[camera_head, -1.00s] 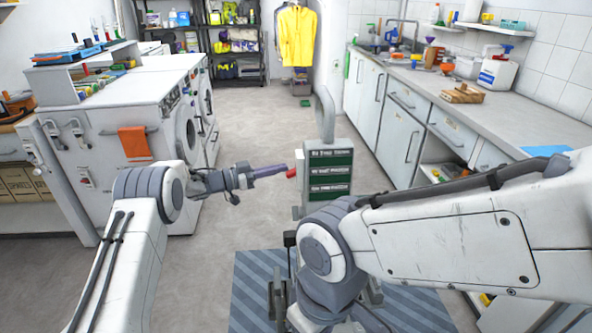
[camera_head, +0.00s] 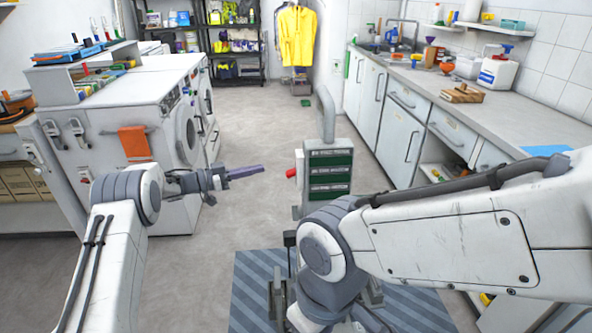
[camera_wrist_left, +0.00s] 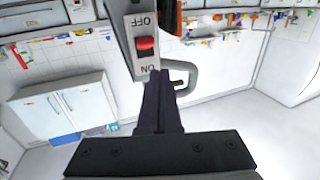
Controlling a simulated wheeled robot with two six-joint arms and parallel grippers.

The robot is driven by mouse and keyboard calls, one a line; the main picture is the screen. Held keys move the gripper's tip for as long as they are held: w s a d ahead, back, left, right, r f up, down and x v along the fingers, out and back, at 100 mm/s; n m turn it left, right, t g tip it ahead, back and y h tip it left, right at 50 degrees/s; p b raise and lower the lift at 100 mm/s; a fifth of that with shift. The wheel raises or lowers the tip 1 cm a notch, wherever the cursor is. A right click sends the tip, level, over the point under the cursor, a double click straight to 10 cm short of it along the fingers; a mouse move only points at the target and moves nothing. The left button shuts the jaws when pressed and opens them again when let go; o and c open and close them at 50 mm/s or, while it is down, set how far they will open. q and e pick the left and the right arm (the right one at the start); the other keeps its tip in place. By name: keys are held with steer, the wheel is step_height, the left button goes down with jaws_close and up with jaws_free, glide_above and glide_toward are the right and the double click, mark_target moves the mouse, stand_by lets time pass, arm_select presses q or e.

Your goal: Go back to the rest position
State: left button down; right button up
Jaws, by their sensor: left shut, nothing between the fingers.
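My left gripper (camera_head: 260,169) is shut and empty, held level in the air left of the carpet cleaner. A gap separates its tip from the red switch (camera_head: 291,173) on the machine's side. In the left wrist view the shut fingers (camera_wrist_left: 158,78) point towards the red switch (camera_wrist_left: 146,44), which sits on a plate marked OFF and ON, seen upside down. The grey carpet cleaner (camera_head: 328,146) stands upright with green label panels.
A blue striped mat (camera_head: 252,280) lies under the machine. White washing machines (camera_head: 150,100) stand at the left, with an orange cloth (camera_head: 135,141) on the near side. A long counter (camera_head: 500,118) runs along the right.

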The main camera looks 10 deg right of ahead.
arm_select(q)
steer(key=w+d+r+n+t+y+p, duration=0.3)
steer(key=d+r+n+t+y+p, duration=0.25)
steer(key=r, duration=0.75)
steer(key=s+d+r+n+t+y, duration=0.1)
steer(key=s+d+r+y, duration=0.2)
steer(key=s+r+y, duration=0.15)
steer(key=s+a+f+g+y+p, duration=0.1)
steer(key=s+a+g+y+p, duration=0.1)
steer(key=s, duration=1.3)
steer(key=s+a+f+g+y+p, duration=0.2)
steer(key=s+g, duration=0.3)
steer(key=s, duration=1.1)
steer(key=s+a+f+g+y+p, duration=0.2)
steer(key=s+a+g, duration=0.2)
steer(key=s, duration=1.2)
steer(key=shift+a+g, duration=0.3)
steer(key=shift+g, duration=0.05)
steer(key=shift+r+n, duration=0.15)
steer(key=shift+n, duration=0.2)
